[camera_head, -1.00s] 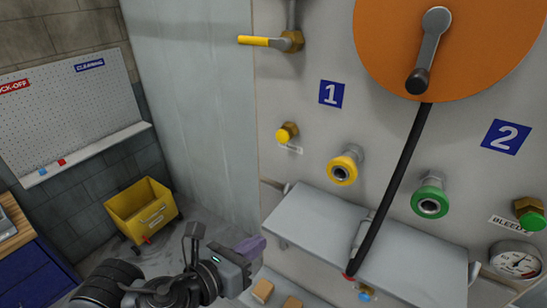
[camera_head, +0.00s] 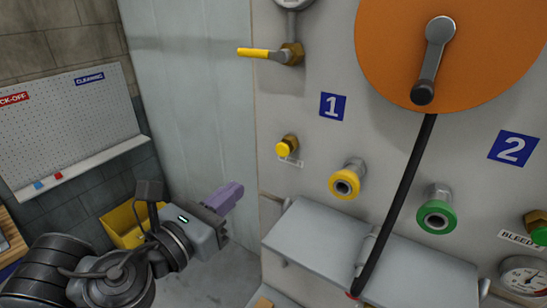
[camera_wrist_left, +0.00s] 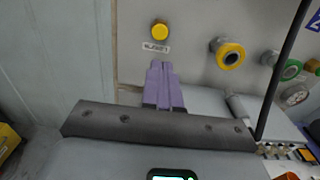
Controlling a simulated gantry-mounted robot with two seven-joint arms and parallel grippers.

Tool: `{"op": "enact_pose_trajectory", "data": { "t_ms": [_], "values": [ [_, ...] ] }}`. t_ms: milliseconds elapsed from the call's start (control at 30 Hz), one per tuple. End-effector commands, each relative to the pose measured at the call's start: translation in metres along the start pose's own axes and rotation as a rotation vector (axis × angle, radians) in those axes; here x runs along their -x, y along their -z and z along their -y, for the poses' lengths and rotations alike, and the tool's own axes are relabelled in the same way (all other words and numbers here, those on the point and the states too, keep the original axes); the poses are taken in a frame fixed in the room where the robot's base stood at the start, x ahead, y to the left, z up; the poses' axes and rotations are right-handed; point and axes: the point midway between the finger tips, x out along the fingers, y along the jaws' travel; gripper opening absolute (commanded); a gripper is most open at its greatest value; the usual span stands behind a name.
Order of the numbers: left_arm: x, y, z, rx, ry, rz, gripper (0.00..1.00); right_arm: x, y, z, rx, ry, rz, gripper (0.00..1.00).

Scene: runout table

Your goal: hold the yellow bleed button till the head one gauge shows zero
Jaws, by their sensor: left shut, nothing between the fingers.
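The yellow bleed button (camera_head: 284,148) sticks out of the grey panel on a brass fitting, below the blue "1" sign, with a small label under it. It also shows in the left wrist view (camera_wrist_left: 160,31). My left gripper (camera_head: 236,190) is shut and empty, its purple fingers together, left of and below the button and apart from it. In the left wrist view my fingertips (camera_wrist_left: 160,64) point toward the panel just below the button's label. The head one gauge (camera_head: 292,3) is cut off at the top edge, so its reading is hidden. My right gripper is not in view.
A yellow-handled valve (camera_head: 270,53) sits above the button. A yellow-ringed port (camera_head: 346,180) and a green one (camera_head: 435,215) lie to the right. A black hose hangs from the orange disc (camera_head: 400,60) past a grey shelf (camera_head: 330,245). A second gauge (camera_head: 525,275) is lower right.

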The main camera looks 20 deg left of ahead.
Motion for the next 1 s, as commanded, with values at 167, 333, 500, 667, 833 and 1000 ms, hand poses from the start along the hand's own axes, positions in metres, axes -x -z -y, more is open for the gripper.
{"op": "enact_pose_trajectory", "data": {
  "t_ms": [167, 333, 500, 667, 833, 1000],
  "values": [
    [-0.006, 0.0, 0.0, 0.004, 0.001, -0.002, 0.0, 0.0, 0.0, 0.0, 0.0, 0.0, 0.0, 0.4],
    [-0.024, 0.001, 0.0, 0.005, 0.001, -0.004, 0.0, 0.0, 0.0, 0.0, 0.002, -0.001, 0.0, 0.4],
    [-0.055, 0.002, 0.001, 0.006, 0.001, -0.002, 0.0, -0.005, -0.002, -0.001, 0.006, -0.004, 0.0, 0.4],
    [-0.086, 0.001, 0.001, 0.006, 0.002, -0.003, 0.0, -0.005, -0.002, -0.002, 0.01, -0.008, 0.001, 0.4],
    [-0.113, -0.001, 0.0, 0.004, 0.0, -0.002, 0.0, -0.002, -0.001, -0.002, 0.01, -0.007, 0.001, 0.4],
    [-0.13, -0.001, 0.0, 0.002, 0.001, -0.002, 0.0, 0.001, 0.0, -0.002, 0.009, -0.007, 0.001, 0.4]
  ]
}}
